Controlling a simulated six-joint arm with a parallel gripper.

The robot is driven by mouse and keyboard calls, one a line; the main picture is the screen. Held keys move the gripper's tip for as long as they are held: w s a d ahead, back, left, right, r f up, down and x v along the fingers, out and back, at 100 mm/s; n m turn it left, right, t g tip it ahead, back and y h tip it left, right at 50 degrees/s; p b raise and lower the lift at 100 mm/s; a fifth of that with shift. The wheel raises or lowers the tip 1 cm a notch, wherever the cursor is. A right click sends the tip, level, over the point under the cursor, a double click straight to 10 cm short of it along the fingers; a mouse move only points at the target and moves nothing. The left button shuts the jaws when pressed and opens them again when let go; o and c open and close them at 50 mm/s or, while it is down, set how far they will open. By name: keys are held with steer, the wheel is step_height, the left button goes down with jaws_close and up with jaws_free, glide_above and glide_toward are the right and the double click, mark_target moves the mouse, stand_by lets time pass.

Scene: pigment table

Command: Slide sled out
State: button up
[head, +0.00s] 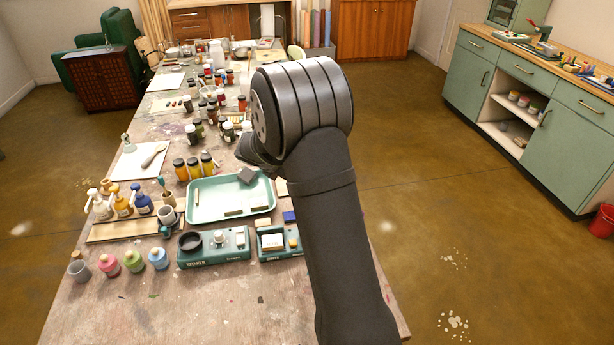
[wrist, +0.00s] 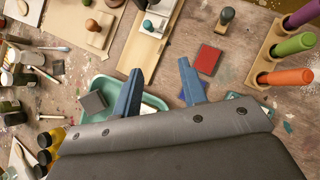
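Two teal machines stand near the front of the table in the head view. The left machine (head: 228,256) carries a dark ring and a pale knob. The right machine (head: 280,253) carries a small pale block (head: 272,242) and is partly hidden by my arm. I cannot tell which part is the sled. In the wrist view my gripper (wrist: 158,72) has its two blue fingers spread wide, with nothing held between them. They hang above the table near the teal tray (wrist: 103,83). In the head view the fingers are hidden behind my arm.
The teal tray (head: 200,213) holds a dark grey block (head: 247,175) and small pieces. Jars crowd the table behind it; pump bottles (head: 123,205) stand left. In the wrist view a red pad (wrist: 208,60) and upright coloured handles (wrist: 285,77) lie right.

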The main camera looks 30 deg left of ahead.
steer(key=w+f, duration=0.3)
steer(key=w, duration=0.1)
steer(key=w+a+f+n, duration=0.1)
steer(key=w+f, duration=0.3)
steer(key=w+f+n+t, duration=0.1)
steer(key=w+f, duration=0.3)
steer(key=shift+a, duration=0.2)
steer(key=shift+s, duration=0.1)
jaws_close()
